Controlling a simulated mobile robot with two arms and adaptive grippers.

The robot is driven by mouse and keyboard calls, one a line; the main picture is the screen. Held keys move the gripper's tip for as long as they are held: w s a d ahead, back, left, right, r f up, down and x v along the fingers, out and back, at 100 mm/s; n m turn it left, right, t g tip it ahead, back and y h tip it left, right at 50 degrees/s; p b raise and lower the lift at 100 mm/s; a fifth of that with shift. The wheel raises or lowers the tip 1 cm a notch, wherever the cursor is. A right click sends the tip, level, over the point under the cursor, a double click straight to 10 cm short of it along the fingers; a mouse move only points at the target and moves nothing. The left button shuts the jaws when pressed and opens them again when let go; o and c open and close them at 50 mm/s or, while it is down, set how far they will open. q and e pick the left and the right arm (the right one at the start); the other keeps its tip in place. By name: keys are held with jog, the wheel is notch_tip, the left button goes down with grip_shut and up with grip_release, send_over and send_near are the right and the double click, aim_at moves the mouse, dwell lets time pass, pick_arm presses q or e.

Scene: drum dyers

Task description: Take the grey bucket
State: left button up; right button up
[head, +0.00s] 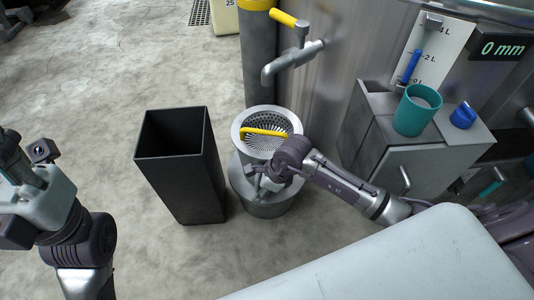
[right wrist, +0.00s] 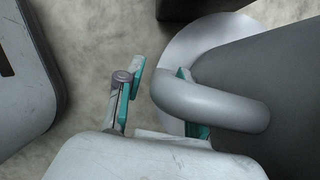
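The grey bucket (head: 239,131) stands upright below the tap in the head view, on a round grey base (head: 270,210). A perforated strainer (head: 268,121) with a yellow handle sits in its top. My right gripper (head: 262,184) is at the bucket's near side, and partly hides it. In the right wrist view the bucket's dark grey wall (right wrist: 275,85) carries a thick grey side handle (right wrist: 215,103). My right fingers (right wrist: 155,95) are open around this handle: one is inside the loop, the other outside with a gap. My left gripper (head: 15,165) is far left; its fingers are unclear.
A tall black open bin (head: 185,165) stands just left of the bucket. A metal tap (head: 292,60) with a yellow lever is above and behind it. A grey cabinet (head: 410,150) with a teal cup (head: 415,112) is at right.

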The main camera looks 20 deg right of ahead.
grip_shut()
